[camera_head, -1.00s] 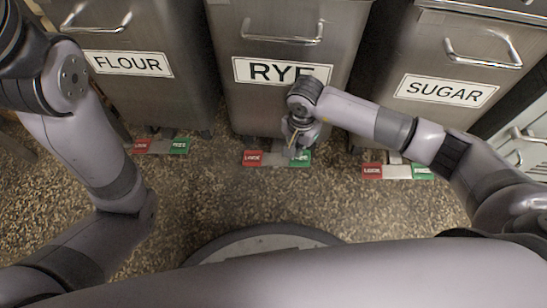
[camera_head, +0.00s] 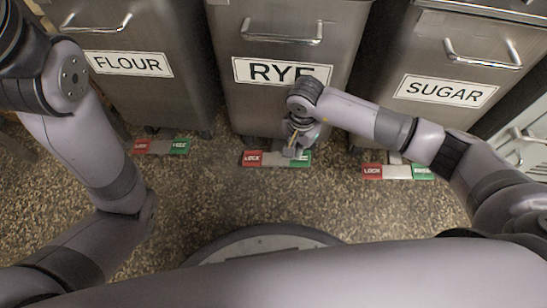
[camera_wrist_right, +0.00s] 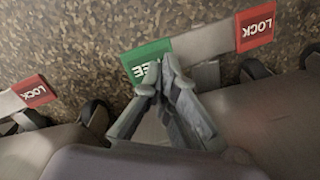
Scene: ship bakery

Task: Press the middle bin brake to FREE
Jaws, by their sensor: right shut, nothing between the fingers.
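The middle bin (camera_head: 270,105), labelled RYE, has a brake bar (camera_head: 274,159) at its foot with a red LOCK pad (camera_head: 251,158) on the left and a green FREE pad (camera_head: 302,158) on the right. My right gripper (camera_head: 293,152) is shut and empty, pointing down at the FREE pad and partly covering it. In the right wrist view the fingertips (camera_wrist_right: 157,74) overlap the green FREE pad (camera_wrist_right: 147,58); the red LOCK pad (camera_wrist_right: 255,27) is clear of them. I cannot tell whether the tips touch the pad. My left gripper is out of view.
The FLOUR bin (camera_head: 150,90) stands left and the SUGAR bin (camera_head: 440,110) right, each with its own red and green pads at the foot. Speckled floor (camera_head: 330,205) is open in front of the bins.

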